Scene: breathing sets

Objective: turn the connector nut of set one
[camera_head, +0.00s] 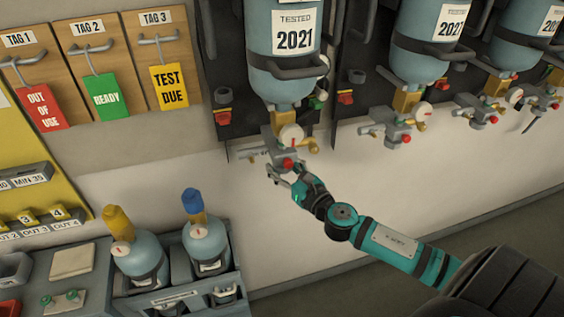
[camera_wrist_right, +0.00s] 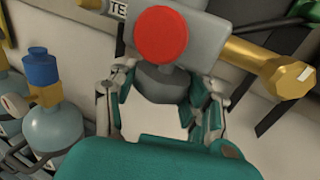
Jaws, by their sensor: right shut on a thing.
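Set one's blue cylinder (camera_head: 285,75), labelled TESTED 2021, hangs neck down at top centre in the head view. Below it are a round white gauge (camera_head: 291,137), a grey connector body and a red knob (camera_head: 288,163). My right gripper (camera_head: 279,172) reaches this connector from below right. In the right wrist view, the red knob (camera_wrist_right: 162,34) is at top centre. A dark grey part (camera_wrist_right: 165,83), seemingly the connector nut, lies between my fingers, which are shut on it. The exact finger contact is partly hidden. My left gripper is not in view.
More cylinder sets (camera_head: 430,40) hang to the right with similar connectors. A brass fitting (camera_wrist_right: 265,70) juts right beside the connector. Two small cylinders, yellow-topped (camera_head: 140,258) and blue-topped (camera_head: 206,240), stand in a crate at lower left. The pale wall below the sets is clear.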

